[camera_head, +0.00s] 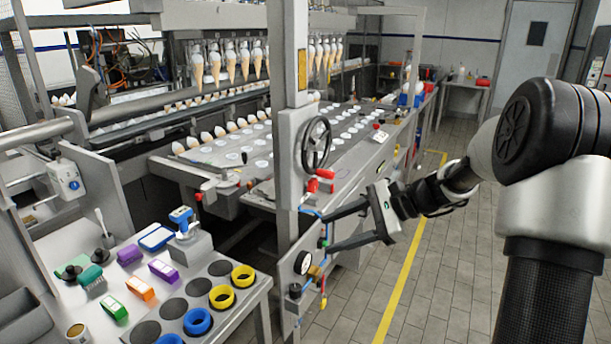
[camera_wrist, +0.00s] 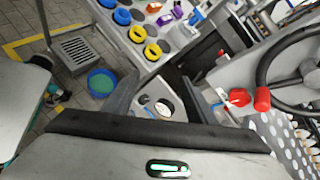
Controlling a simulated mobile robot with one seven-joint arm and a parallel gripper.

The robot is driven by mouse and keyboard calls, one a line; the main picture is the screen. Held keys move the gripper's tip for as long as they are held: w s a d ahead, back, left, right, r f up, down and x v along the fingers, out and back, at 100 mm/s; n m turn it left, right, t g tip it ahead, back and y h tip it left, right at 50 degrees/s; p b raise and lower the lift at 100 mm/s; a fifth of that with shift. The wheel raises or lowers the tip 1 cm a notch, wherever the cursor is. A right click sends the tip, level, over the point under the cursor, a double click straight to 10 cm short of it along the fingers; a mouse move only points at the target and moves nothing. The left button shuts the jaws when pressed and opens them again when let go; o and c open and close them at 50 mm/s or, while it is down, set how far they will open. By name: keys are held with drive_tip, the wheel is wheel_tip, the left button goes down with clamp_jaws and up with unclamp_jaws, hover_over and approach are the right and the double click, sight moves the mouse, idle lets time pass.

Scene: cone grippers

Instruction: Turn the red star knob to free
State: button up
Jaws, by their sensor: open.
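A small red knob (camera_head: 312,186) sits on the steel post just below the handwheel; its star shape and any marking are too small to make out. In the wrist view a red knob (camera_wrist: 239,96) shows right of centre, beside the handwheel's red grip (camera_wrist: 262,99). My gripper (camera_head: 329,234) is open and empty, its two fingers pointing left at the post, below the red knob and apart from it. In the wrist view the palm fills the bottom, and a round gauge (camera_wrist: 163,108) shows between the fingers.
The handwheel (camera_head: 316,145) with its red grip is close above the knob. Valves and thin hoses hang on the post below. A bench with yellow rings (camera_head: 243,276) and blue rings (camera_head: 197,321) stands at the left. The tiled floor is clear at the right.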

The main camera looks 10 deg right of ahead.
drive_tip(key=w+d+r+m+t+y+p, duration=0.1)
drive_tip(key=w+d+m+t+y+p, duration=0.15)
drive_tip(key=w+d+m, duration=0.35)
drive_tip(key=m+t+y, duration=0.1)
drive_tip(key=m+t, duration=0.3)
drive_tip(key=t, duration=0.1)
approach(315, 187)
drive_tip(key=shift+g, duration=0.25)
drive_tip(key=x, duration=0.4)
drive_tip(key=p+x, duration=0.1)
drive_tip(key=x, duration=0.3)
drive_tip(key=shift+w+d+r, duration=0.15)
drive_tip(key=shift+r, duration=0.1)
drive_tip(key=shift+c, duration=0.4)
drive_tip(key=c, duration=1)
drive_tip(key=shift+o, duration=0.2)
drive_tip(key=shift+n, duration=0.3)
